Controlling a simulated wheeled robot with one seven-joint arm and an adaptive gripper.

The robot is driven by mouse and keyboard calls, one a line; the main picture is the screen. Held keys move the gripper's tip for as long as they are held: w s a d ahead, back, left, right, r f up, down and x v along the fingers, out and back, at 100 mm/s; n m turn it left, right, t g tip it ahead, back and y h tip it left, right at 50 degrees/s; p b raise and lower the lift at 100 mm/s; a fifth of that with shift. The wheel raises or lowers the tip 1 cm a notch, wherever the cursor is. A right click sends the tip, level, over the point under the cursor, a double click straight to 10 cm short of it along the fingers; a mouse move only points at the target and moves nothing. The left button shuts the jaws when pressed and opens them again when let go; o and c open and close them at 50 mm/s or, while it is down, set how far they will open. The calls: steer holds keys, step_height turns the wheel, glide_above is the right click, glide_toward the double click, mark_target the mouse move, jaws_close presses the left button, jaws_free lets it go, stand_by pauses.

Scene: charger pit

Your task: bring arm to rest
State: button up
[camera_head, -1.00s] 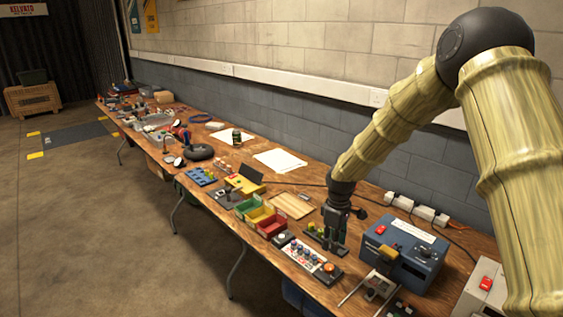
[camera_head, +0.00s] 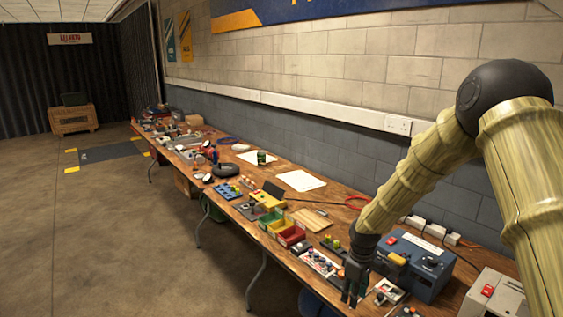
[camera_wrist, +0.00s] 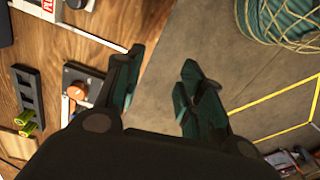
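My gripper (camera_head: 353,292) hangs from my arm over the front edge of the long wooden workbench (camera_head: 262,254), pointing down. In the wrist view my gripper (camera_wrist: 162,65) has its two dark fingers spread apart with nothing between them. The bench edge runs below them, with bench at left and floor at right. In the head view my gripper is just left of a blue box (camera_head: 412,274) with a red switch, and it hides part of the bench front.
Red, green and yellow bins (camera_head: 291,236) stand further along the bench. A panel with an orange button (camera_wrist: 77,91) lies close by on the bench. A green netted container (camera_wrist: 282,18) is on the floor. Open floor (camera_head: 120,235) lies left of the bench.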

steer(key=s+a+f+m, duration=0.2)
steer(key=s+f+m, duration=0.1)
steer(key=s+f, duration=1.05)
steer(key=s+d+f+m, duration=0.1)
steer(key=s+f+m, duration=0.1)
steer(key=s, duration=0.9)
steer(key=s+f+m, duration=0.2)
steer(key=s+f, duration=0.2)
steer(key=s, duration=0.7)
steer(key=s+d+f+m, duration=0.1)
steer(key=s+f, duration=0.3)
steer(key=s, duration=0.6)
steer(key=shift+s+d+m, duration=0.35)
steer(key=shift+s+m, duration=0.05)
steer(key=shift+m, duration=0.5)
